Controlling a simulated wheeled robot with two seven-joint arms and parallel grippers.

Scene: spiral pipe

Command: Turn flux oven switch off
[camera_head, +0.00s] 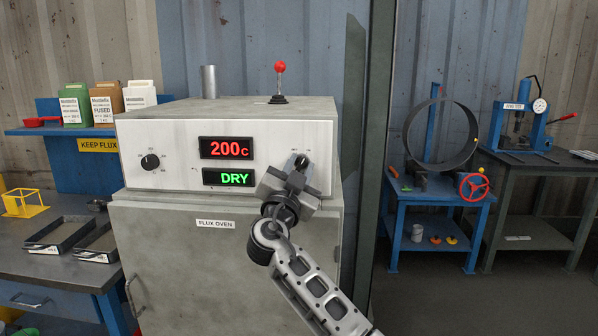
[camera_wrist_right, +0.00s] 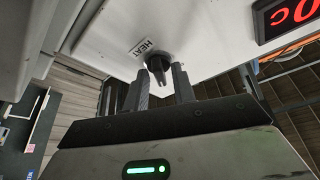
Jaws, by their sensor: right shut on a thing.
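The flux oven (camera_head: 225,225) is a pale metal cabinet with a white front panel. Its displays read 200c in red and DRY in green. A small black switch knob (camera_head: 302,161) sits at the right end of the panel; in the right wrist view the black knob (camera_wrist_right: 158,66) shows beside a HEAT label (camera_wrist_right: 143,47). My right gripper (camera_head: 291,172) is at this knob, and in the right wrist view its fingers (camera_wrist_right: 160,84) are on either side of it, shut on it. The gripper partly hides the knob and its markings in the head view. My left gripper is not in view.
Another round black knob (camera_head: 150,162) is at the panel's left. A red-tipped lever (camera_head: 280,68) and a metal pipe (camera_head: 208,80) stand on the oven top. Black trays (camera_head: 60,236) lie on the left bench. A blue table (camera_head: 437,194) stands at right.

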